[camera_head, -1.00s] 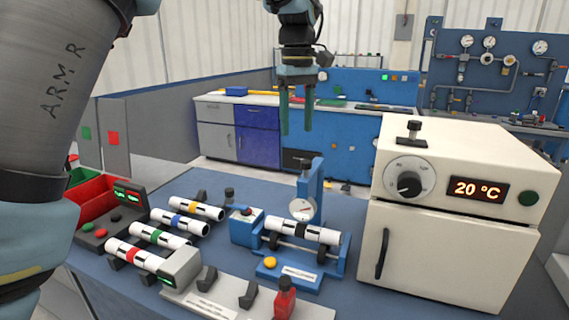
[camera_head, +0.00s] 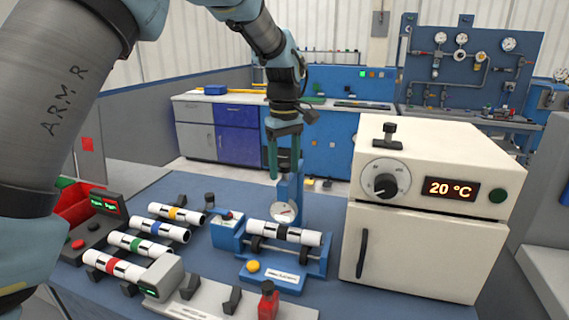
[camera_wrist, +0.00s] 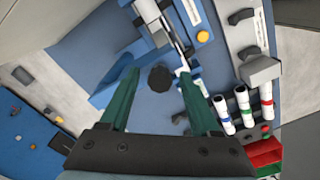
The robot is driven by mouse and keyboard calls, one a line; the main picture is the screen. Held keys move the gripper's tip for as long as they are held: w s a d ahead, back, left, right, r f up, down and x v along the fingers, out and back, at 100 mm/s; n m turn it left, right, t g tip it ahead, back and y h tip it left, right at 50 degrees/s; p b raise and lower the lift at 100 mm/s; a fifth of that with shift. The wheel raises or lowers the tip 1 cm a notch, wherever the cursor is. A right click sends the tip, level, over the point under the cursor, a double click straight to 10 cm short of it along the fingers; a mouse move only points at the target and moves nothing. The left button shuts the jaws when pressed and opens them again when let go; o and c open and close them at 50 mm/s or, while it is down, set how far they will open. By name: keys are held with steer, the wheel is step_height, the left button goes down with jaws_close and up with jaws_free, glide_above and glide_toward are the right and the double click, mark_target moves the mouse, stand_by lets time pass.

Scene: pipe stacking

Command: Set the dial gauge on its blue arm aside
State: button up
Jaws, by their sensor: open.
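The dial gauge (camera_head: 284,211) has a white round face and sits low on the front of its upright blue arm (camera_head: 295,188), above a blue fixture (camera_head: 317,262). A white pipe with black bands (camera_head: 284,233) lies across the fixture's rollers, just below the gauge. My gripper (camera_head: 284,168) is open, with green fingers pointing down over the top of the blue arm. In the wrist view a black knob (camera_wrist: 160,78) shows between the fingers, apart from both. The fingers partly hide the arm's top in the head view.
A white oven (camera_head: 420,240) reading 20 °C stands close on the right. Several banded pipes (camera_head: 140,245) lie in a rack at left, near a red bin (camera_head: 72,205). Bare blue bench (camera_head: 190,262) shows between rack and fixture.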

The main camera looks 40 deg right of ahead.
jaws_close()
stand_by(0.6)
stand_by(0.9)
